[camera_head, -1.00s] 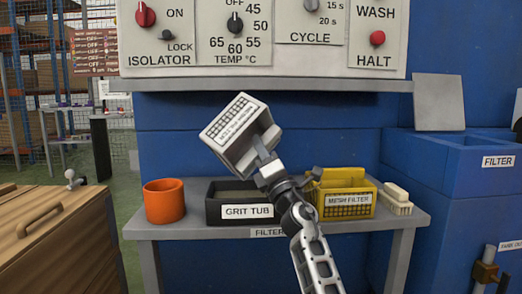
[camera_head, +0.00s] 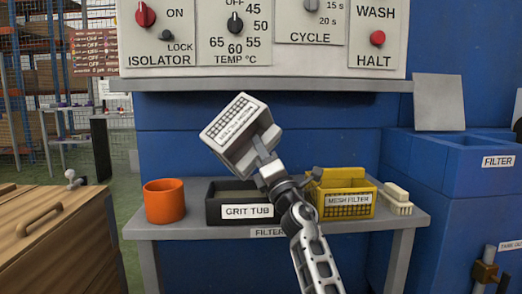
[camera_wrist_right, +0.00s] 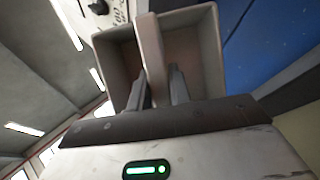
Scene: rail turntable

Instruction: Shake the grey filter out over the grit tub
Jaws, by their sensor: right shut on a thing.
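The grey filter (camera_head: 232,128) is a box-shaped basket with a dark mesh panel and a white label. It is held tilted in the air above the grit tub. My right gripper (camera_head: 265,158) is shut on its handle. In the right wrist view the filter (camera_wrist_right: 205,60) shows its open side towards the gripper, with the handle between the fingers (camera_wrist_right: 160,88); the part of its inside that shows looks empty. The grit tub (camera_head: 213,212) is a black, labelled box on the grey bench, partly hidden by my right arm. My left gripper is not in view.
An orange cup (camera_head: 164,203) stands left of the tub. A yellow mesh filter (camera_head: 366,188) and a cream brush-like block (camera_head: 397,205) stand on its right. The control panel (camera_head: 270,60) juts out above. A blue basin labelled FILTER (camera_head: 460,165) is at right, a wooden cabinet (camera_head: 50,245) at left.

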